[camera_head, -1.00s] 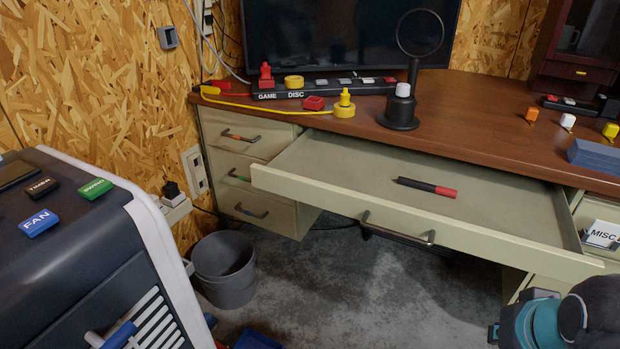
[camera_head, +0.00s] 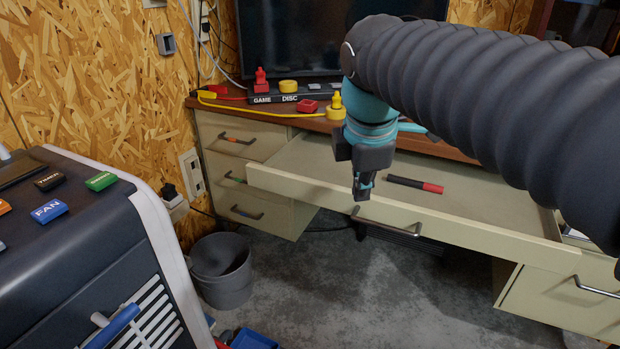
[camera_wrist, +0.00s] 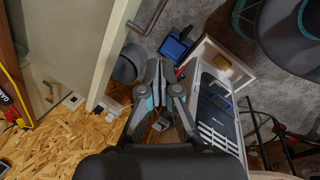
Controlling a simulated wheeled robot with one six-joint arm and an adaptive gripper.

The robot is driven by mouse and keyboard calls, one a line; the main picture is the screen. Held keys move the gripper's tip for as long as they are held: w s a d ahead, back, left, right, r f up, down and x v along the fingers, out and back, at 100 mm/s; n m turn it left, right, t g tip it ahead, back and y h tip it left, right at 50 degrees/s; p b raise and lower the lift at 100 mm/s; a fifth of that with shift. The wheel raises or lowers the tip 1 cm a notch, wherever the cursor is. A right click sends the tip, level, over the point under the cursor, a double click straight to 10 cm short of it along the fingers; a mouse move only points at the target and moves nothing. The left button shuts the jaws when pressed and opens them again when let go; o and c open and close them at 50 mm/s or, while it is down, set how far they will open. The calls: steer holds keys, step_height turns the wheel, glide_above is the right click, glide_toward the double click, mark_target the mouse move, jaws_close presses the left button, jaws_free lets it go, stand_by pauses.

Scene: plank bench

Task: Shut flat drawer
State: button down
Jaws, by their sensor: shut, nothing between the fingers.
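The flat drawer (camera_head: 480,232) is the wide cream drawer under the desk top, and it stands pulled out. Its dark bar handle (camera_head: 385,226) is on the front panel. A black and red marker (camera_head: 415,184) lies inside the drawer. My gripper (camera_head: 362,190) points down in front of the drawer's front panel, left of its middle, with its fingers shut and empty. I cannot tell whether it touches the panel. In the wrist view the shut fingers (camera_wrist: 160,72) show beside the drawer front (camera_wrist: 115,45), with a gap between them in the picture.
The brown desk top (camera_head: 215,102) holds a black switch strip (camera_head: 290,97) and small red and yellow items. A grey bin (camera_head: 222,270) stands on the floor, left of the drawer. A dark cabinet (camera_head: 110,235) with labelled blocks is at the left. The floor below the drawer is mostly clear.

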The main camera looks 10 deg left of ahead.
mark_target(309, 181)
steer(key=w+a+r+n, duration=0.1)
steer(key=w+a+n, duration=0.1)
steer(key=a+n, duration=0.3)
steer(key=w+a+r+n, duration=0.2)
steer(key=w+a+n, duration=0.1)
steer(key=a+n, duration=0.25)
steer(key=shift+n+g+h, duration=0.4)
steer(key=shift+n, duration=0.05)
steer(key=x, duration=0.3)
steer(key=w+b+x, duration=0.1)
steer(key=x, duration=0.3)
steer(key=w+b+x, duration=0.1)
steer(key=x, duration=0.2)
steer(key=shift+a+f, duration=0.1)
steer(key=shift+a, duration=0.05)
steer(key=shift+w+d, duration=0.25)
steer(key=shift+w, duration=0.55)
